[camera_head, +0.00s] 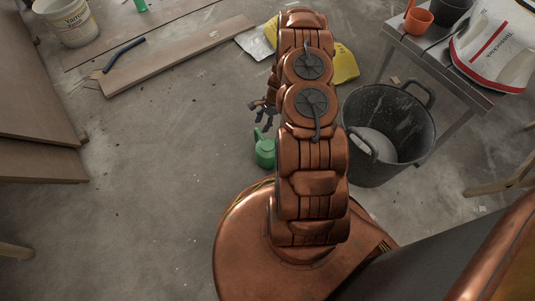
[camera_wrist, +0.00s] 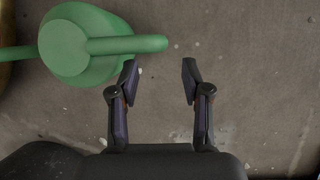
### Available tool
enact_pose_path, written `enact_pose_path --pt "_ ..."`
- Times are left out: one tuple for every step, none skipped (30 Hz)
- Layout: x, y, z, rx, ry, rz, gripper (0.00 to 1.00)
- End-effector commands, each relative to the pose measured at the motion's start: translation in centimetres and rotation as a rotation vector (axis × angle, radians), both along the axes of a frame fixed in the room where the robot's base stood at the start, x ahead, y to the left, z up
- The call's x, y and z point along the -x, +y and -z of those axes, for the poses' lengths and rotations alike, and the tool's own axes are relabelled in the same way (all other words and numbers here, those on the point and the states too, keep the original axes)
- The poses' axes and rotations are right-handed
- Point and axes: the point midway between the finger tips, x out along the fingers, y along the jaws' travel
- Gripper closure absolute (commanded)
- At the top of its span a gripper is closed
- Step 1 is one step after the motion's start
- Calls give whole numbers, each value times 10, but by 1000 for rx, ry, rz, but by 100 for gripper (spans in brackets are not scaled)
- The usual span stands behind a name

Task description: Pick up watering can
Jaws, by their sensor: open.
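The green watering can (camera_head: 265,153) stands on the concrete floor, just left of my copper arm in the head view. It also shows at the upper left of the wrist view (camera_wrist: 72,45), with a green bar-like part reaching right. My gripper (camera_wrist: 160,68) is open, with nothing between its fingers. In the head view my gripper (camera_head: 262,114) shows small beside the arm, close to the can. Part of the can may be hidden by my arm.
A black bucket (camera_head: 408,122) stands right of my arm, near a workbench (camera_head: 425,50) with an orange pot (camera_head: 418,20) and a white sack (camera_head: 497,45). The left-hand floor is clear.

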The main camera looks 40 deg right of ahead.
Motion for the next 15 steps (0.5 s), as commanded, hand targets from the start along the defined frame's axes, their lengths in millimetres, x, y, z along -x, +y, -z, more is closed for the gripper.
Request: enact_pose_path --pt "0 3 7 -1 1 0 52" --pt "0 4 9 -1 1 0 52" --pt "-1 4 11 0 1 -1 52" --pt "-1 5 12 0 1 -1 52" --pt "-1 6 13 0 0 -2 52" --pt "-1 6 15 1 0 -2 52" --pt "-1 7 17 1 0 -2 52" --pt "-1 9 20 1 0 -2 52" --pt "-2 11 24 1 0 -2 52" --pt "-2 12 28 1 0 -2 52" --pt "-2 14 32 1 0 -2 52" --pt "-3 16 36 1 1 -1 52" --pt "-3 18 40 1 0 0 52" --pt "-3 20 44 1 1 -1 52" --pt "-3 22 49 1 0 -2 52"
